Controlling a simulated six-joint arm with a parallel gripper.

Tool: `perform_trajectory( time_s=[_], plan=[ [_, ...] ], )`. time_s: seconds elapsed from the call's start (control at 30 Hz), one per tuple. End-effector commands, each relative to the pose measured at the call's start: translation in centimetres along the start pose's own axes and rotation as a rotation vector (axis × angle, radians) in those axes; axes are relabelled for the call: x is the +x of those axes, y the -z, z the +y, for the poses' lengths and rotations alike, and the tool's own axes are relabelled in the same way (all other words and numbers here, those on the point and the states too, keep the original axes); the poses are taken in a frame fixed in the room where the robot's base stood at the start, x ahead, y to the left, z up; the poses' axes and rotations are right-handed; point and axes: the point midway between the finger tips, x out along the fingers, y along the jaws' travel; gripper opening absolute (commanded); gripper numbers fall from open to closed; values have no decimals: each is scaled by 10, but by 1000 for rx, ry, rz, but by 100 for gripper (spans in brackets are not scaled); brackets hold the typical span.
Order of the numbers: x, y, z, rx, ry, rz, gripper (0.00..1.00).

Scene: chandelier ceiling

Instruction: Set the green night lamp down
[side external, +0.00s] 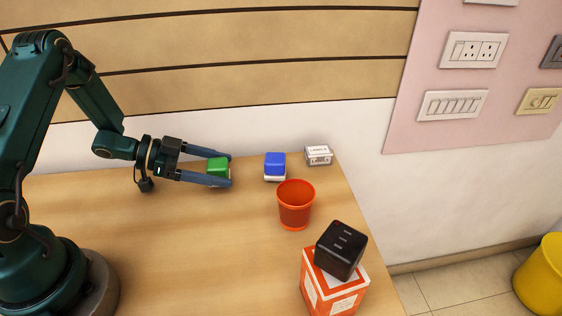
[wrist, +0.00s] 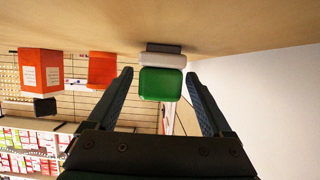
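The green night lamp (side external: 218,166) has a green block top and a pale base, and appears to rest upright on the table near the wall. My gripper (side external: 230,170) reaches in level from the left, with one finger on each side of the lamp. In the wrist view, which looks upside down, the green lamp (wrist: 161,84) lies between the spread fingers of my gripper (wrist: 159,73). A gap shows beside its left side, and the right finger is close but looks apart. The lamp's underside is hidden.
A blue lamp (side external: 275,163) and a white box (side external: 318,155) stand to the right along the wall. An orange cup (side external: 296,204) stands nearer, and a black cube (side external: 340,249) sits on an orange-and-white box (side external: 334,288). The table (side external: 190,245) is clear at front left.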

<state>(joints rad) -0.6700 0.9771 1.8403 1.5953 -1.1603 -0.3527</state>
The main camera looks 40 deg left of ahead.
Motion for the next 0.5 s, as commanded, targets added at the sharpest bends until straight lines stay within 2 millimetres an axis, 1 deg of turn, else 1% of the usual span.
perform_trajectory(
  time_s=[0.17, 0.23, 0.37, 0.5],
  plan=[
    [-1, 2, 0, 1, 0, 0, 84],
    [-6, 3, -1, 1, 4, 1, 84],
    [-29, 3, -2, 1, 8, 0, 84],
    [-60, 3, -2, 2, 8, 0, 84]
  ],
)
